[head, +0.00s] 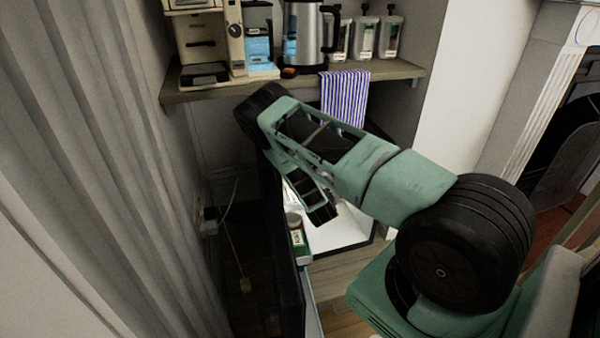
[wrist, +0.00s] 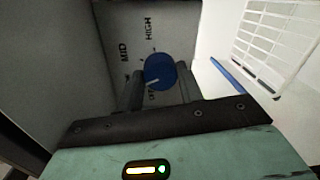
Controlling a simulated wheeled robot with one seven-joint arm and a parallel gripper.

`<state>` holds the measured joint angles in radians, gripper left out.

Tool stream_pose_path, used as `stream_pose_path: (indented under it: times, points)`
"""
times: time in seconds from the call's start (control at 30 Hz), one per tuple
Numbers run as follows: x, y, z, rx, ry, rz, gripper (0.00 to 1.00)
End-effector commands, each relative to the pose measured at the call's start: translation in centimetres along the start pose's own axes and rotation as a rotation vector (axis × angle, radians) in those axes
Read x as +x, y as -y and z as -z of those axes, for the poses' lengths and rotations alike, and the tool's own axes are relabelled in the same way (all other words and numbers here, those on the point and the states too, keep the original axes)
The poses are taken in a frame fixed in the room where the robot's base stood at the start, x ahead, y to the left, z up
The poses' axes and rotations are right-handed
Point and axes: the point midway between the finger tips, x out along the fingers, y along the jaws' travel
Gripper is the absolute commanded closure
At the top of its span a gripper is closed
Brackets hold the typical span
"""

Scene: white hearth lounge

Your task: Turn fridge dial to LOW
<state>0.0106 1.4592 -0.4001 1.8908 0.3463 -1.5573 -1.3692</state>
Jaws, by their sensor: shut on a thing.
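The blue round fridge dial (wrist: 160,70) is in the wrist view, on a grey panel marked HIGH, MID and a third label mostly hidden by a finger. Its white pointer line points down-left, towards that third label. My gripper (wrist: 161,88) has one dark finger on each side of the dial and is shut on it. In the head view, my arm reaches down into the open fridge (head: 352,232), and the dial is hidden there.
The dark fridge door (head: 286,265) stands open at the left. A white wire rack (wrist: 275,40) is at the wrist view's right. A shelf (head: 225,90) above holds a coffee machine (head: 208,45), a kettle (head: 302,38) and a striped towel (head: 344,98). A grey curtain (head: 95,150) hangs at left.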

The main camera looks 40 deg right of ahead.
Motion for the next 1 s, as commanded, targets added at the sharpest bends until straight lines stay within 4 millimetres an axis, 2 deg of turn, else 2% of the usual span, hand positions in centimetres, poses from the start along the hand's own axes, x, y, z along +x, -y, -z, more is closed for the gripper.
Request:
stream_pose_path:
  times: [0.3, 0.33, 0.4, 0.77, 0.87, 1.0]
  points:
    - [0.0, 0.0, -0.2, -0.002, 0.003, 0.001, 0.86]
    - [0.0, 0.0, -0.2, -0.002, 0.003, 0.001, 0.58]
    - [0.0, 0.0, -0.1, -0.002, 0.003, 0.001, 0.42]
    - [-0.5, 0.1, -0.1, -0.001, 0.001, 0.002, 0.42]
    - [-1.6, 0.1, 0.0, -0.002, 0.001, 0.004, 0.42]
    - [-4.5, 0.1, 0.0, -0.003, 0.0, 0.007, 0.42]
